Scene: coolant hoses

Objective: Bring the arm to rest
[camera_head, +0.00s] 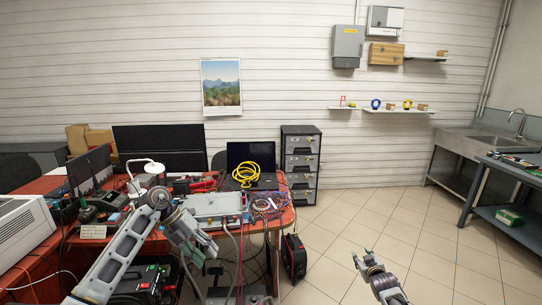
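My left arm comes in from the lower left and bends over the red workbench (45,262). My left gripper (209,256) points down and right at the bench's front edge, in front of a light grey flat box (213,205). Its fingers look apart, and I see nothing between them. My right gripper (361,254) is at the lower right over the bare tiled floor, well away from the bench. Its fingertips are apart and empty. Thin red and blue hoses or cables (268,205) lie in a tangle at the bench's right end.
A yellow coiled cable (247,174) lies by a dark laptop or screen (250,154). A grey drawer cabinet (301,163) stands behind the bench's right end. A black and red case (294,256) stands on the floor. A dark workbench (512,166) is at right. The middle floor is clear.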

